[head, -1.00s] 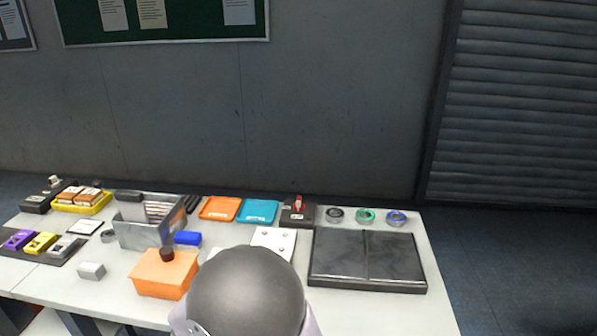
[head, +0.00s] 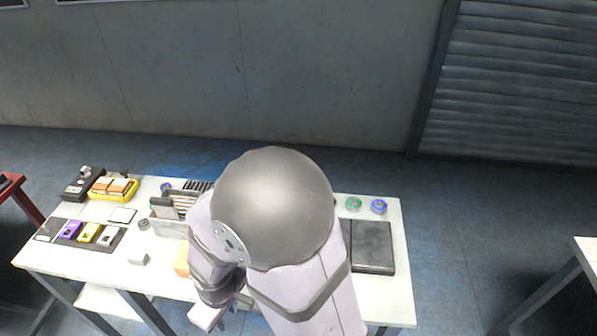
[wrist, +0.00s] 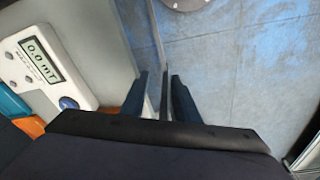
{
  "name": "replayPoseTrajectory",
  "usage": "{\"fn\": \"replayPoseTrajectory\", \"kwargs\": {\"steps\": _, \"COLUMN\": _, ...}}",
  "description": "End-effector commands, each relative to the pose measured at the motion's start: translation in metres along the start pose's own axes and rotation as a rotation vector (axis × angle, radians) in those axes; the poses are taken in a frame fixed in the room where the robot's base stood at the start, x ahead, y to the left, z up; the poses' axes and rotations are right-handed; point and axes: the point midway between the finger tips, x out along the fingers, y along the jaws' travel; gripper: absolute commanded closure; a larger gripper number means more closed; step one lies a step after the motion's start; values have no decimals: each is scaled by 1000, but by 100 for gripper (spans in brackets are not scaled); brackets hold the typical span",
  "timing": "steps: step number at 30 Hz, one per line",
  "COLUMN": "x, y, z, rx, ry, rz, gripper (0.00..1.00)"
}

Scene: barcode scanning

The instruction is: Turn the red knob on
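The red knob is not visible in either current view; in the head view my arm covers the middle of the table, where its dark box stood. In the wrist view my gripper (wrist: 159,97) points down past the table's edge toward the blue floor. Its two dark fingers are a little apart, with no held object visible between them. A white meter (wrist: 42,65) reading "0.0 mT" with a blue knob (wrist: 68,103) lies to the left of the fingers, apart from them.
A black two-part pad (head: 372,246) lies right of my arm, with green (head: 353,204) and blue (head: 379,206) rings behind it. A yellow tray (head: 113,189) and coloured devices (head: 88,232) are at left. Floor is open beyond the table.

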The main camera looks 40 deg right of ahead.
Motion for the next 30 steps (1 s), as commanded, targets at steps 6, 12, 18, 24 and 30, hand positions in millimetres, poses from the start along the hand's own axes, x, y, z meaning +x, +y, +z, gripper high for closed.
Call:
{"fn": "replayPoseTrajectory", "kwargs": {"steps": 6, "x": -100, "y": 24, "z": 12, "rx": 178, "ry": -58, "rz": 2, "gripper": 72}}
{"fn": "replayPoseTrajectory", "kwargs": {"steps": 12, "x": -143, "y": 32, "z": 23, "rx": 277, "ry": -97, "rz": -2, "gripper": 72}}
{"fn": "replayPoseTrajectory", "kwargs": {"steps": 18, "x": -178, "y": 38, "z": 32, "rx": 351, "ry": -123, "rz": -4, "gripper": 72}}
{"fn": "replayPoseTrajectory", "kwargs": {"steps": 24, "x": -197, "y": 46, "z": 35, "rx": 423, "ry": -139, "rz": -3, "gripper": 72}}
{"fn": "replayPoseTrajectory", "kwargs": {"steps": 30, "x": -175, "y": 88, "z": 5, "rx": 532, "ry": -92, "rz": 34, "gripper": 72}}
